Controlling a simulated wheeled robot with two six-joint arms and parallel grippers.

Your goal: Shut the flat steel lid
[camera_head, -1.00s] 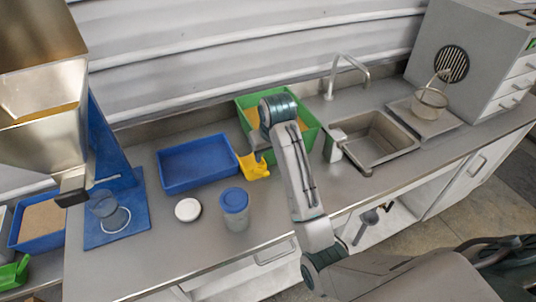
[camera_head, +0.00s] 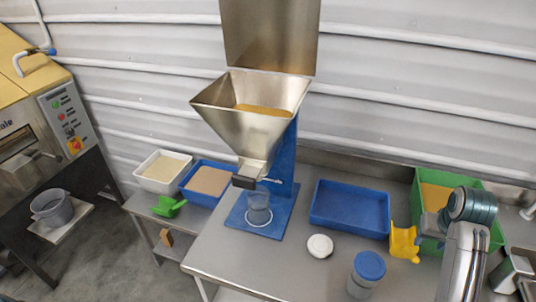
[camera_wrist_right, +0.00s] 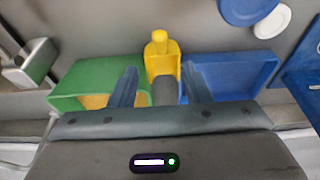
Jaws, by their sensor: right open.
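The flat steel lid (camera_head: 270,35) stands raised at the back of the steel hopper (camera_head: 225,105), its top cut off by the head view's upper edge. The hopper's mouth is uncovered and tan material (camera_head: 263,109) shows inside. My right gripper (camera_head: 446,216) is far to the right of the hopper, by the green crate, well apart from the lid. In the right wrist view its two fingers (camera_wrist_right: 159,70) are spread, with a yellow scoop (camera_wrist_right: 161,52) showing between and beyond them. I cannot see it touch the scoop. My left gripper is in no view.
The hopper stands on a blue stand (camera_head: 285,180) with a clear cup (camera_head: 258,207) below its spout. A blue tray (camera_head: 349,210), white disc (camera_head: 320,246), blue-lidded jar (camera_head: 367,272) and green crate (camera_head: 492,190) are to the right. The bench's front left is clear.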

